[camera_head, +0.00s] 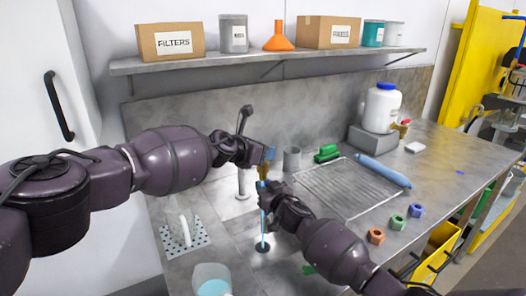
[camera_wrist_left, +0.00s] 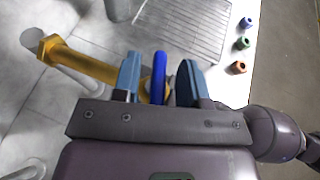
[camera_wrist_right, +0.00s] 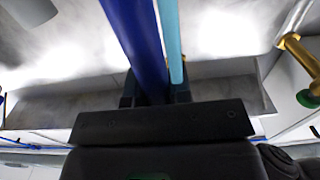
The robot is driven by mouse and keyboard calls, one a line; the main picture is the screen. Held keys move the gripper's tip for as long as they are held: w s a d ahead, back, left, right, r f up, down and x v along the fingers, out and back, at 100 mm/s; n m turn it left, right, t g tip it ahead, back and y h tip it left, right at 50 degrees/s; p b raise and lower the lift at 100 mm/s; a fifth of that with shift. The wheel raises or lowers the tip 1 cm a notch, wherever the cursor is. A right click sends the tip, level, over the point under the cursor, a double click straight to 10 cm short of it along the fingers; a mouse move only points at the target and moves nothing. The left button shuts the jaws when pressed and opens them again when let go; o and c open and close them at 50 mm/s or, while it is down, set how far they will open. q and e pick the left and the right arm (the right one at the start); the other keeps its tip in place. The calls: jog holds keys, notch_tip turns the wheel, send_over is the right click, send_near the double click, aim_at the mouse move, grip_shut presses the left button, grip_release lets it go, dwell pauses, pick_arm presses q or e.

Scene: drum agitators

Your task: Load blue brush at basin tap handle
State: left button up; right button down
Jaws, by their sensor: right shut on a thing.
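My left gripper (camera_head: 266,158) is at the brass tap over the basin. In the left wrist view, its two fingers (camera_wrist_left: 158,82) stand apart on either side of an upright blue bar (camera_wrist_left: 159,70), with gaps on both sides. The yellow-brass tap pipe (camera_wrist_left: 85,62) runs in behind it. My right gripper (camera_head: 272,197) is lower, just below the tap. In the right wrist view it is shut on a dark blue shaft (camera_wrist_right: 137,40), apparently the brush. A light-blue strand (camera_wrist_right: 170,40) runs beside the shaft; I cannot tell whether it is water. No bristles are visible.
A thin light-blue line (camera_head: 262,225) drops to the basin drain. A container with blue liquid (camera_head: 212,280) stands in front. Behind are a grey cup (camera_head: 291,159), green pieces (camera_head: 327,153), a blue roll (camera_head: 383,170) and a white jug (camera_head: 382,107). Coloured nuts (camera_head: 398,222) lie at right.

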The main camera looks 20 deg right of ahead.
pick_arm(q)
jog(key=shift+a, duration=0.1)
jog(key=shift+s+a+r, duration=0.2)
jog(key=shift+a+r, duration=0.2)
jog(key=shift+a, duration=0.15)
jog(key=v, duration=1)
jog(key=shift+s+a, duration=0.2)
jog(key=shift+s, duration=0.05)
dwell(0.4)
